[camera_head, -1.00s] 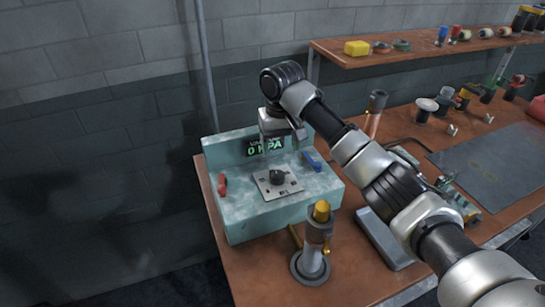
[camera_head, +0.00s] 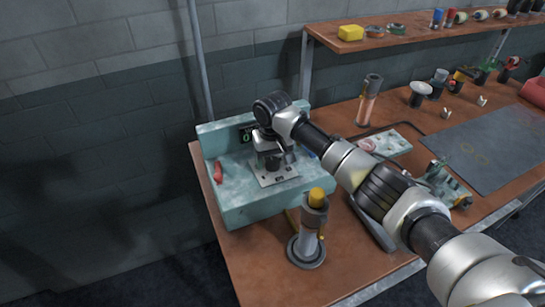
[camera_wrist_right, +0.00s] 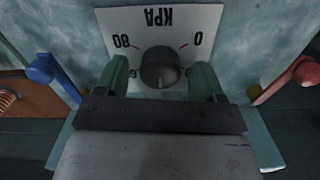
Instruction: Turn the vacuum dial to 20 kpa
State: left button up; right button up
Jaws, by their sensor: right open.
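The vacuum dial is a dark round knob (camera_wrist_right: 160,65) on a pale plate (camera_wrist_right: 160,20) marked "KPA", "80" and "0", which appears upside down in the right wrist view. The plate (camera_head: 282,178) lies on a teal marbled console (camera_head: 235,205). My right gripper (camera_head: 270,160) is lowered over the dial. Its open fingers (camera_wrist_right: 160,80) stand on either side of the knob, with small gaps. The green display (camera_head: 246,135) is mostly hidden behind my wrist; a "0" shows at its edge. My left gripper is out of view.
A red lever (camera_head: 218,171) stands left of the plate, and a blue lever (camera_wrist_right: 40,70) on the other side. Tools and a dark mat (camera_head: 490,150) occupy the bench to the right.

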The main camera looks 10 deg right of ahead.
jog(key=shift+c, duration=0.6)
jog(key=c, duration=0.8)
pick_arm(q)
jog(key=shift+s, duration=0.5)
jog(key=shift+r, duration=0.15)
pick_arm(e)
jog(key=shift+n, duration=0.3)
jog(key=shift+r+n+p, duration=0.15)
jog(key=shift+n+p, duration=0.65)
jog(key=shift+p, duration=0.1)
jog(key=n+p, duration=0.1)
jog(key=n, duration=0.1)
jog(key=shift+n, duration=0.3)
jog(key=n+p, duration=0.1)
jog(key=n, duration=0.2)
jog(key=shift+p, duration=0.3)
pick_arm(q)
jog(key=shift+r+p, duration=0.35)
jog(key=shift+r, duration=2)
pick_arm(e)
jog(key=shift+w+n, duration=0.1)
jog(key=shift+n, duration=1.9)
